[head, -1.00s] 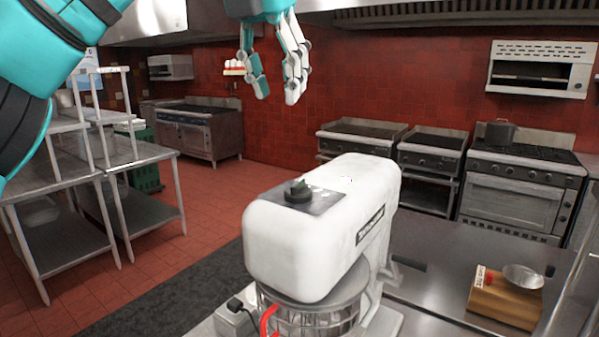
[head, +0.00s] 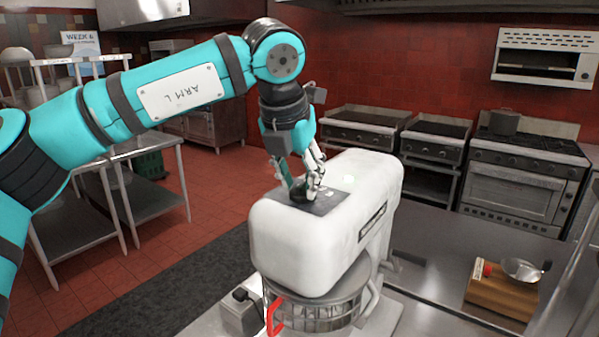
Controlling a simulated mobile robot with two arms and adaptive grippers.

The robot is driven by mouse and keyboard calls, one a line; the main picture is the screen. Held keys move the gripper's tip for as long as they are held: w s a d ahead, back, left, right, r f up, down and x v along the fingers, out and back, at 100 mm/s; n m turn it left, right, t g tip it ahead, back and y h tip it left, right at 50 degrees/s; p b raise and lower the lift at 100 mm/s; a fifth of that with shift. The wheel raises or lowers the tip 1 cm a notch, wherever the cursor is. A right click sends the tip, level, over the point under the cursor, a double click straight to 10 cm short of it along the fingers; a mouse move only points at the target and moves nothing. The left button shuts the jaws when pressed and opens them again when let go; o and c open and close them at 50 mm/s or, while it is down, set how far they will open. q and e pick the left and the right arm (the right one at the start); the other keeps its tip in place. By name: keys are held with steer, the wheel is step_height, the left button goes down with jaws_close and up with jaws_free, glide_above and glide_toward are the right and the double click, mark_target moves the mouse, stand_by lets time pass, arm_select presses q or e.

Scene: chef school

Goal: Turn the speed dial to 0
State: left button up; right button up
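The white stand mixer (head: 300,236) stands on the steel counter in the head view. Its speed dial (head: 299,194) is a dark knob on a grey panel (head: 326,203) on top of the mixer head. My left gripper (head: 304,192) points down at the dial, with its fingers on either side of it. The fingers hide much of the dial, and its pointer and markings cannot be read. Whether the fingers touch the dial is not clear. My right gripper is not in view.
A wire bowl guard with a red handle (head: 274,316) is below the mixer head. Steel shelving (head: 150,160) stands at left, stoves (head: 520,185) at the back.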

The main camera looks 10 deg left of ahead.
arm_select(q)
steer(key=shift+f, duration=0.15)
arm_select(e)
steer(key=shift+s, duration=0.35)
arm_select(q)
jaws_close()
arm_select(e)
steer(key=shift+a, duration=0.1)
arm_select(q)
steer(key=shift+d+f+b, duration=0.1)
steer(key=shift+b, duration=0.25)
steer(key=n+b, duration=0.2)
steer(key=n+y+b, duration=0.1)
steer(key=b, duration=0.1)
steer(key=shift+d+f+n+b, duration=0.2)
steer(key=shift+d+n+b, duration=0.1)
steer(key=shift+n+b, duration=0.1)
steer(key=shift+r+n+y, duration=0.25)
steer(key=shift+n+y, duration=0.25)
steer(key=shift+n, duration=0.2)
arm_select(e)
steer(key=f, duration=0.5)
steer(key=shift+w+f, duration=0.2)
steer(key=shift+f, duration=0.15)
